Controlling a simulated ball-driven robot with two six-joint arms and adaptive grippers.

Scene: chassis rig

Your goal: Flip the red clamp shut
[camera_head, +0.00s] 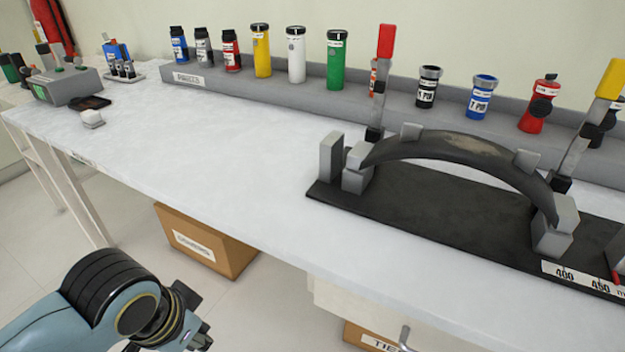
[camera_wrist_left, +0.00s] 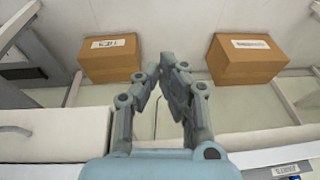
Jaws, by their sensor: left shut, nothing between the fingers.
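The red clamp (camera_head: 386,42) stands upright, its red handle pointing up, at the left back of the black chassis rig (camera_head: 420,210). Its grey lever runs down to a dark base beside the curved black tube (camera_head: 440,146). A second clamp with a yellow handle (camera_head: 611,79) leans up and to the right at the rig's right end. In the left wrist view my left gripper (camera_wrist_left: 168,66) is shut and empty, with the floor behind it. In the head view my left arm is low at the left, in front of the table and far from the red clamp. My right gripper is not in view.
A grey rack (camera_head: 280,97) with several coloured canisters lines the back of the table. A cardboard box (camera_head: 207,240) stands under the table; two boxes show in the left wrist view.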

